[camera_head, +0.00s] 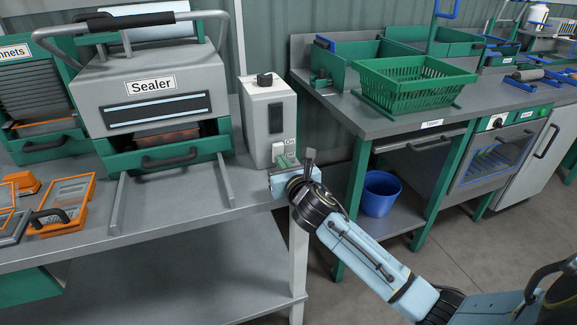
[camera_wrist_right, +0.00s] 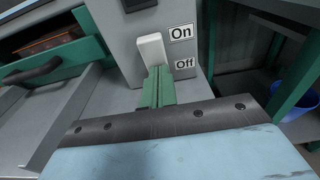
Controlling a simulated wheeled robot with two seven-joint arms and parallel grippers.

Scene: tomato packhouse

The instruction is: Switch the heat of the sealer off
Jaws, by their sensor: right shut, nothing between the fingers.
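The sealer (camera_head: 152,95) is a grey machine with green lower sides on the table. Right of it stands a grey control box (camera_head: 257,105) with a black knob (camera_head: 265,79) on top. On its front is a white switch (camera_wrist_right: 151,48), with an On label (camera_wrist_right: 181,33) above an Off label (camera_wrist_right: 185,64) beside it. My right gripper (camera_wrist_right: 158,72) is shut and empty, its green fingertips at the lower end of the switch. They hide part of it, and I cannot tell whether they touch. It also shows in the head view (camera_head: 286,161). My left gripper is out of view.
Two rails (camera_head: 226,184) run forward from the sealer's drawer. Orange-framed trays (camera_head: 68,191) lie on the left of the table. To the right is another bench with a green crate (camera_head: 400,92); a blue bucket (camera_head: 379,195) stands beneath it.

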